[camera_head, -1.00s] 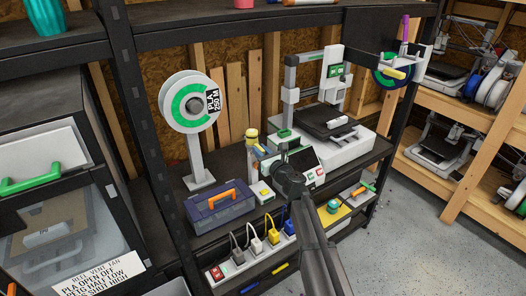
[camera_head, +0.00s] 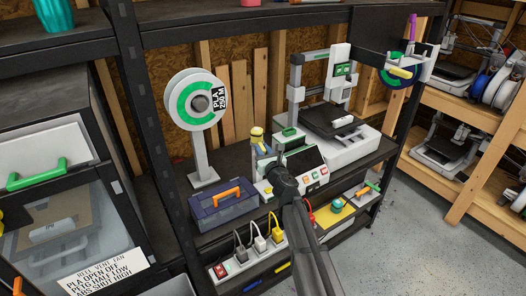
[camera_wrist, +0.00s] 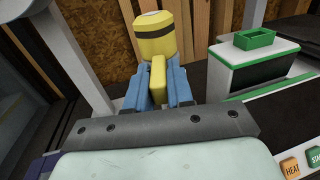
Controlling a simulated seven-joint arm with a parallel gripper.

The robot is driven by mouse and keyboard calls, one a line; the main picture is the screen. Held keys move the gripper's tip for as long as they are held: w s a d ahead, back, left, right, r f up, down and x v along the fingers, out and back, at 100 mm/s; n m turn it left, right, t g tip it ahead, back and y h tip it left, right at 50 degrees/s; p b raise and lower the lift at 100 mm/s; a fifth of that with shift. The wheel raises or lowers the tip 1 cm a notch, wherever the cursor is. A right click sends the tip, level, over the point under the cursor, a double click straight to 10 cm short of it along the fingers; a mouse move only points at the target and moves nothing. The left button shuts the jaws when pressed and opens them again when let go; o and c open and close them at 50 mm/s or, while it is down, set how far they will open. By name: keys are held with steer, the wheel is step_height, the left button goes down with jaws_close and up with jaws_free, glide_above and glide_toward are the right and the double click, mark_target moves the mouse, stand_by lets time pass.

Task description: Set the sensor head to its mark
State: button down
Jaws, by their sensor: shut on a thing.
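The sensor head appears to be the yellow capped piece with a dark band (camera_wrist: 162,42), upright in the middle of the wrist view. In the head view it shows small and yellow (camera_head: 257,133), between the spool stand and the printer. My gripper (camera_wrist: 158,82) has blue fingers shut on the yellow tab on the near side of this piece. In the head view my gripper (camera_head: 263,151) is partly hidden by my dark wrist. I cannot make out a mark on the piece or its base.
A filament spool on a stand (camera_head: 197,168) and a blue toolbox (camera_head: 224,205) stand to the left. The control box with screen and buttons (camera_head: 310,172) and the printer (camera_head: 340,145) are close on the right. A power strip with plugs (camera_head: 245,262) lies below, in front.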

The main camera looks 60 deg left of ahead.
steer(key=c, duration=1.1)
jaws_free()
steer(key=shift+d, duration=0.1)
steer(key=v, duration=1.3)
steer(key=shift+s+d, duration=0.1)
steer(key=shift+d, duration=0.2)
